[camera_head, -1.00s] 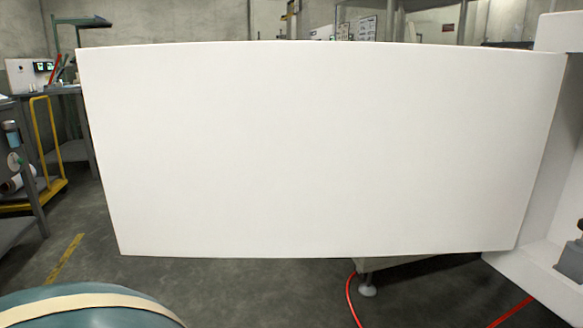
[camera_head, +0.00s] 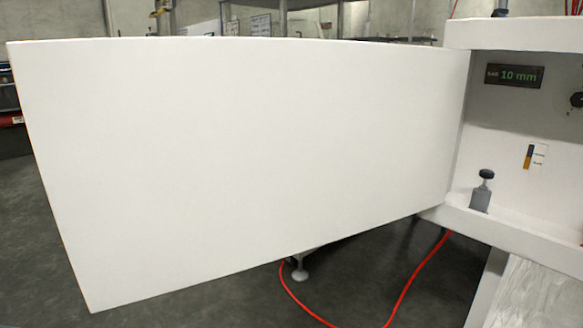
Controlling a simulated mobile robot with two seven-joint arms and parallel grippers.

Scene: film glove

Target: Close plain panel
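The plain white panel (camera_head: 240,160) stands open and fills most of the head view. Its right edge meets the left side of a white cabinet (camera_head: 510,228). Its free edge is at the far left, nearer to me. The cabinet's open compartment shows at the right, with a "10 mm" display (camera_head: 514,76), a grey fitting with a black knob (camera_head: 482,191) and a small coloured label (camera_head: 535,157) inside. The cabinet's right part is outside the view. Neither of my grippers shows.
A red hose (camera_head: 405,290) lies on the dark floor below the panel and cabinet. A levelling foot (camera_head: 299,270) stands under the panel. Floor at the left is clear. Clear plastic sheeting (camera_head: 530,292) hangs below the cabinet.

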